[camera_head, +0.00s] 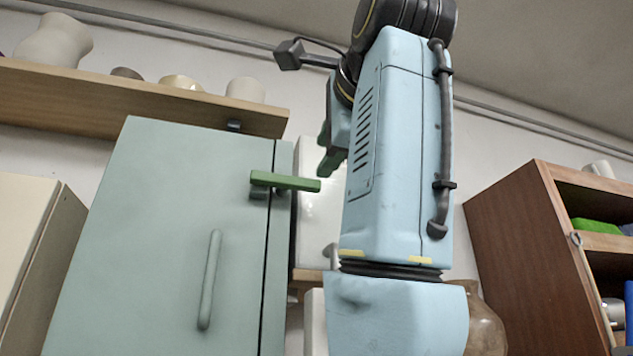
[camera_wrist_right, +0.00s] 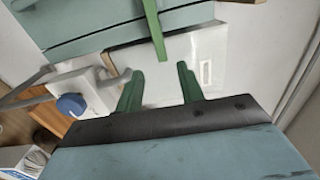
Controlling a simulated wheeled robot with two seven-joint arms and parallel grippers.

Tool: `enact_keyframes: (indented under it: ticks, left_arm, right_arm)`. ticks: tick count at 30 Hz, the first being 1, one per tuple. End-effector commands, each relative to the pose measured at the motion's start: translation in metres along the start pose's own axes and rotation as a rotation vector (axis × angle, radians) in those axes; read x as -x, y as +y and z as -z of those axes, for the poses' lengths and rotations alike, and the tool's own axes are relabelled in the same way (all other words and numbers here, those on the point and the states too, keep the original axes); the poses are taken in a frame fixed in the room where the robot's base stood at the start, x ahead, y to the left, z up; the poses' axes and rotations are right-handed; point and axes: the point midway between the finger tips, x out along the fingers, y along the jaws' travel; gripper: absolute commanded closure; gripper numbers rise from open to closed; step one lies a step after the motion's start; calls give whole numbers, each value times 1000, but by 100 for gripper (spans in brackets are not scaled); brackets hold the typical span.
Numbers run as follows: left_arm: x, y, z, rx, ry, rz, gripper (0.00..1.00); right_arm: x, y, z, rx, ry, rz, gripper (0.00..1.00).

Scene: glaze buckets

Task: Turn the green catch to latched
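The green catch (camera_head: 285,181) is a bar near the upper right edge of the pale green cabinet door (camera_head: 165,220). It lies about level, crossing the door's edge gap and sticking out to the right. My right gripper (camera_head: 325,152) is just right of and above the catch's free end in the head view. In the right wrist view the green fingers of the right gripper (camera_wrist_right: 160,70) are apart and empty. The end of the catch (camera_wrist_right: 155,30) points into the space between the fingertips; no contact shows. My left gripper is not in view.
A wooden shelf (camera_head: 150,100) with several pots runs above the cabinet. A brown open cabinet (camera_head: 520,250) stands at the right, and a cream cabinet (camera_head: 30,240) at the left. The door has a vertical handle (camera_head: 210,280). The wrist view shows a blue knob (camera_wrist_right: 70,105) at left.

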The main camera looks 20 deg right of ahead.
Motion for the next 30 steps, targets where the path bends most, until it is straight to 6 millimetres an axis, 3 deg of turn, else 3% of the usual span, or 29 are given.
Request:
enact_keyframes:
  ticks: [3,9,30]
  left_arm:
    - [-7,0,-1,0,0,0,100]
    - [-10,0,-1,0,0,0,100]
    - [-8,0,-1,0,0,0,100]
  right_arm:
    - [22,1,0,0,-1,3,62]
    - [39,0,0,-1,-1,0,62]
    - [40,-3,0,-1,0,-1,62]
